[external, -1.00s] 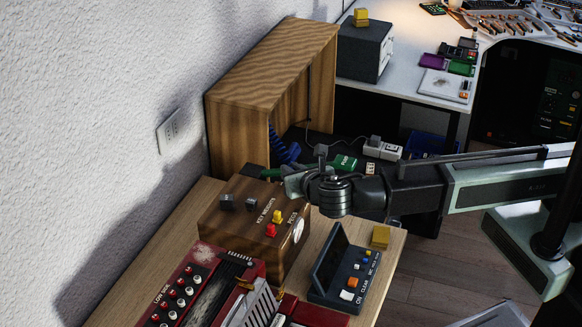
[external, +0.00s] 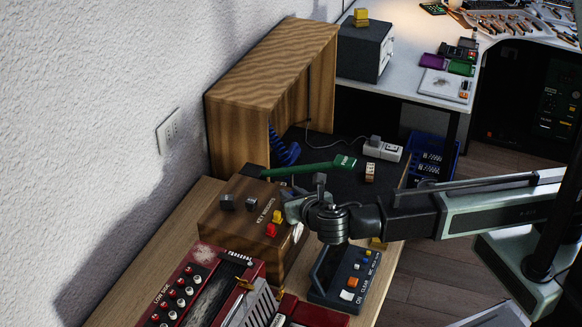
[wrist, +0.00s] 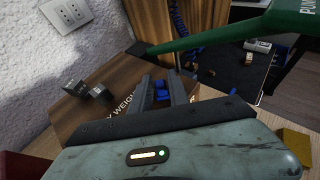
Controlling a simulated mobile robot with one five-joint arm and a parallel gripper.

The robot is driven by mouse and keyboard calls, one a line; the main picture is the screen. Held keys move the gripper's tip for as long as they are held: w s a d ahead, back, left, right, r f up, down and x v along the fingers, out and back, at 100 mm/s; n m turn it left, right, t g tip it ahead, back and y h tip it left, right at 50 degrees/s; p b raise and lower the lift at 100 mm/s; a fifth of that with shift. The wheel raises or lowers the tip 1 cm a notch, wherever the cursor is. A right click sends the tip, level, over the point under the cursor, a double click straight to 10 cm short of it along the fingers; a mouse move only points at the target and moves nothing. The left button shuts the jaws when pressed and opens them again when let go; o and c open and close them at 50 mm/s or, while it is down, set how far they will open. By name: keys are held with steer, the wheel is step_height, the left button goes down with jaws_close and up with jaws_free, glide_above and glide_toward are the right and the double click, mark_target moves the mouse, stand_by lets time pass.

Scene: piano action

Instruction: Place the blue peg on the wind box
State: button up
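A blue peg (wrist: 161,91) shows between the fingers of my gripper (wrist: 163,88) in the wrist view. The fingers stand apart on either side of it, and I see no clear grip. In the external view my gripper (external: 296,210) is low at the right edge of the brown wooden box (external: 225,222) lettered KEY WEIGHTS, and it hides the blue peg. A yellow peg (external: 278,216) and a red peg (external: 271,230) stand on that box. No readable label names the wind box; a large open-fronted wooden case (external: 237,135) stands behind the brown box.
A green pump lever (external: 310,168) reaches across behind my gripper. A small console (external: 345,285) with a raised dark panel stands close below my gripper. A red accordion-like instrument (external: 195,295) is in front. Dark grey weights (external: 238,202) sit on the brown box.

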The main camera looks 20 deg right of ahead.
steer(key=shift+o, duration=0.5)
steer(key=shift+r, duration=0.1)
steer(key=shift+r+p, duration=0.3)
steer(key=shift+p, duration=0.05)
steer(key=p+v, duration=0.4)
steer(key=v, duration=0.8)
steer(key=shift+f, duration=0.15)
